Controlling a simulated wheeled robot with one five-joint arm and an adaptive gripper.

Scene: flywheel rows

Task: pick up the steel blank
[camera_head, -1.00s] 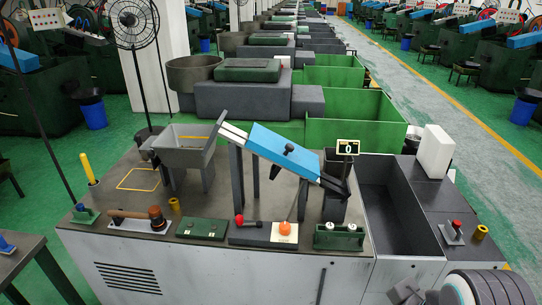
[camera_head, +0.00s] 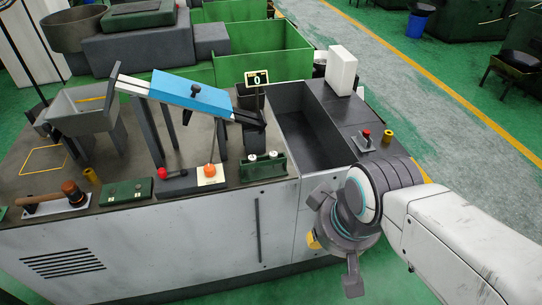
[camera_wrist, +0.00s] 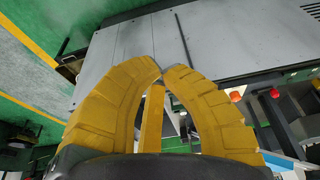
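Two small silvery round pieces, which look like steel blanks, sit in a green holder (camera_head: 263,168) on the bench's front edge in the head view. The left piece (camera_head: 251,158) and the right piece (camera_head: 273,155) stand side by side. My gripper (camera_head: 314,240) is in front of the bench, to the right of and lower than the holder, apart from it. In the wrist view its yellow fingers (camera_wrist: 165,70) curve in with tips almost meeting and nothing seen between them.
A blue sloping chute (camera_head: 190,92) stands behind the holder. An orange knob (camera_head: 210,170) and a red-knobbed lever (camera_head: 163,174) are to its left. A deep dark bin (camera_head: 305,130) is to its right, with a red button (camera_head: 366,134) beyond. Floor in front is clear.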

